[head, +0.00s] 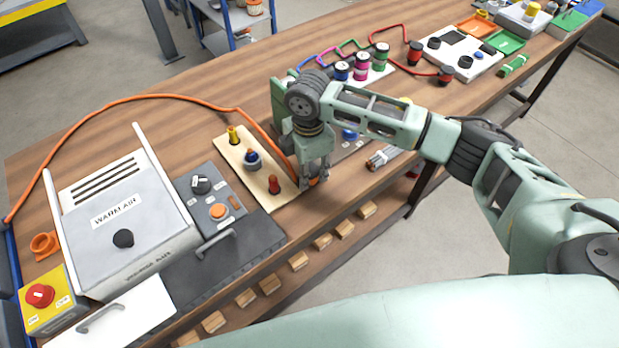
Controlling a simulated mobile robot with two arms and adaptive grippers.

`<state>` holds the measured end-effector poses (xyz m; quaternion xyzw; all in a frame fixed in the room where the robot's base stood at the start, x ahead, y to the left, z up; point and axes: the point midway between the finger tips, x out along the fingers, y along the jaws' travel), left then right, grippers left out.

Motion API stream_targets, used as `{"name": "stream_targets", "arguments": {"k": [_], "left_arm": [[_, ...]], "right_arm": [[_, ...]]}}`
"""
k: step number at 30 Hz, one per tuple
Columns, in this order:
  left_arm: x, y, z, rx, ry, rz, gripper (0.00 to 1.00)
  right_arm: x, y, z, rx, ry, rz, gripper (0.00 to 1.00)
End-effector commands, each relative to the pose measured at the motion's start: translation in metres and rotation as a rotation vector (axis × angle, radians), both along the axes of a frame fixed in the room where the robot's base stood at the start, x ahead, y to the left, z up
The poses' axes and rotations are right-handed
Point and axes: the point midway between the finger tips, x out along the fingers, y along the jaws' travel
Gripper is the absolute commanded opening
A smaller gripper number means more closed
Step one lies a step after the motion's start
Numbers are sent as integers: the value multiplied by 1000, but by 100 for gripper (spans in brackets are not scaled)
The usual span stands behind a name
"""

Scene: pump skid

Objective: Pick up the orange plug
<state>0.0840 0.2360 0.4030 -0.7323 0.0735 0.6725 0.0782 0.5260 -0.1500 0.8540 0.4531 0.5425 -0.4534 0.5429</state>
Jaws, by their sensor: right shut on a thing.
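The orange plug (314,182) shows as a small orange patch between the fingertips of my right gripper (315,178). The gripper points down and is shut on the plug, low over the wooden bench at the right end of the pale board. The fingers hide most of the plug, and I cannot tell whether it touches the bench. An orange cable (150,96) arches from the left edge of the bench and comes down behind the gripper. My left gripper is not in view.
A grey WARM AIR box (120,225) and a control panel (215,200) stand to the left. Coloured posts (362,68) with cables stand behind. Wooden blocks (299,260) line a lower ledge.

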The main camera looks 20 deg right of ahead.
Motion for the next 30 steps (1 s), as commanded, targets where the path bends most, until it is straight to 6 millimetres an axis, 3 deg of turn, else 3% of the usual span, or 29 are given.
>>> {"name": "stream_targets", "arguments": {"k": [11,19,30], "left_arm": [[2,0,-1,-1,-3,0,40],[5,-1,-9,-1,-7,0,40],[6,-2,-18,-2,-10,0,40]], "right_arm": [[1,0,5,2,-3,0,0],[2,0,39,2,-4,-1,0],[-37,-63,83,-1,-3,-3,0]]}}
